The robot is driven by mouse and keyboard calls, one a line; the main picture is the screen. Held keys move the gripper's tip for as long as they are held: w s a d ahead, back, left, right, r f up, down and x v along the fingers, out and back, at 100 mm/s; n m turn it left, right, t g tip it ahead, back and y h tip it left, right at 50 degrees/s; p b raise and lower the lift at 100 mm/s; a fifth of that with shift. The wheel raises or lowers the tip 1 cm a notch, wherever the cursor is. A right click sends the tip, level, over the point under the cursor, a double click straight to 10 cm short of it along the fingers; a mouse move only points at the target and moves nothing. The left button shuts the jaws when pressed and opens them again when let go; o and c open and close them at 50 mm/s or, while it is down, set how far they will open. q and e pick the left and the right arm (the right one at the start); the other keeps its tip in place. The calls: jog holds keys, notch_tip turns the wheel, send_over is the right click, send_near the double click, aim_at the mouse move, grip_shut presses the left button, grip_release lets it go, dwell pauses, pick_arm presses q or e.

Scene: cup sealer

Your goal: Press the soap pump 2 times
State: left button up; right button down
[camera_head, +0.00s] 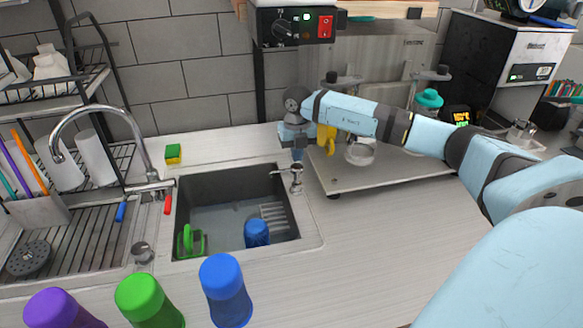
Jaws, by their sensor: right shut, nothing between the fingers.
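The soap pump (297,181) is a small metallic dispenser at the right rim of the sink (312,232). It stands upright, with its thin spout pointing left over the basin. My right arm reaches in from the right. Its gripper (297,155) points down with its fingers together, just above the pump head. Nothing shows between the fingers. I cannot tell whether the fingertips touch the pump head. My left gripper is not in view.
The faucet (147,165) arches at the sink's left. Purple (60,308), green (148,300) and blue (226,291) bottles stand in front. A blue cup (257,233) and a green object (189,241) lie in the basin. A metal machine base (375,180) sits right of the pump. The front-right counter is clear.

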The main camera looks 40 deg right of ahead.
aim_at(297, 166)
jog(key=shift+f, duration=0.2)
jog(key=shift+f+b, duration=0.5)
jog(key=shift+f, duration=0.15)
jog(key=shift+f+b, duration=0.8)
jog(key=shift+f, duration=0.55)
jog(key=shift+r+p, duration=1.35)
jog(key=shift+r, duration=0.75)
